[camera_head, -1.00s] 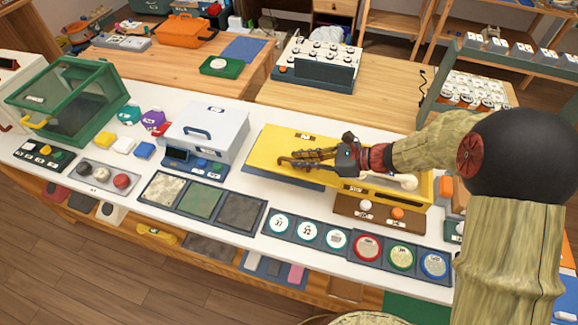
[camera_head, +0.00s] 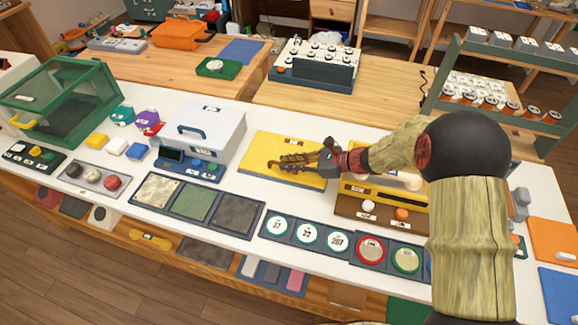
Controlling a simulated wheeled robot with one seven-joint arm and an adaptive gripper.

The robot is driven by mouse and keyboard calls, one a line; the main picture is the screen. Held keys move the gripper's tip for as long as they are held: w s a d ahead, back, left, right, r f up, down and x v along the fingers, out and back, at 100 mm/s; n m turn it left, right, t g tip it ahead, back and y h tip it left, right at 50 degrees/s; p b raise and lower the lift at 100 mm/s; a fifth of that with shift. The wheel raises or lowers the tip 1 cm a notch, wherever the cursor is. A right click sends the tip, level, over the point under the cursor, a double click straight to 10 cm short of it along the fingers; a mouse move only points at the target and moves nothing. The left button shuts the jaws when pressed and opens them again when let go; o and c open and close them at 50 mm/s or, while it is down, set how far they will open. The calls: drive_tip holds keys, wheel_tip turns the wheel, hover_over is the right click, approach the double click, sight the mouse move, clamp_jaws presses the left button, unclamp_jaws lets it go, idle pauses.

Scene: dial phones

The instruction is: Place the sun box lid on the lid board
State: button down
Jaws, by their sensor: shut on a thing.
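The yellow sun box lid (camera_head: 262,152) lies roughly flat over the dark blue lid board, whose thin front edge (camera_head: 282,179) shows below it. Whether the lid rests fully on the board cannot be told. My gripper (camera_head: 282,163) is over the middle of the lid, reaching in from the right, and is shut on the lid; its fingers hide the part they grasp. The yellow sun box (camera_head: 382,190) stands right of the lid, its top partly hidden by my arm. Its brown front carries a white and an orange knob.
A grey box (camera_head: 207,130) stands just left of the lid. Dark tile trays (camera_head: 196,203) and a row of round numbered dials (camera_head: 308,233) lie in front. A green-framed glass case (camera_head: 65,95) is at the far left. A green shelf rack (camera_head: 500,90) stands at the back right.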

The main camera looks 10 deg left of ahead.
drive_tip(key=shift+r, duration=0.1)
drive_tip(key=c, duration=1.9)
unclamp_jaws()
drive_tip(key=shift+d, duration=0.15)
drive_tip(key=p+v, duration=0.3)
drive_tip(key=v, duration=0.7)
drive_tip(key=shift+r+p, duration=0.2)
drive_tip(key=shift+p, duration=0.2)
drive_tip(key=shift+v, duration=0.8)
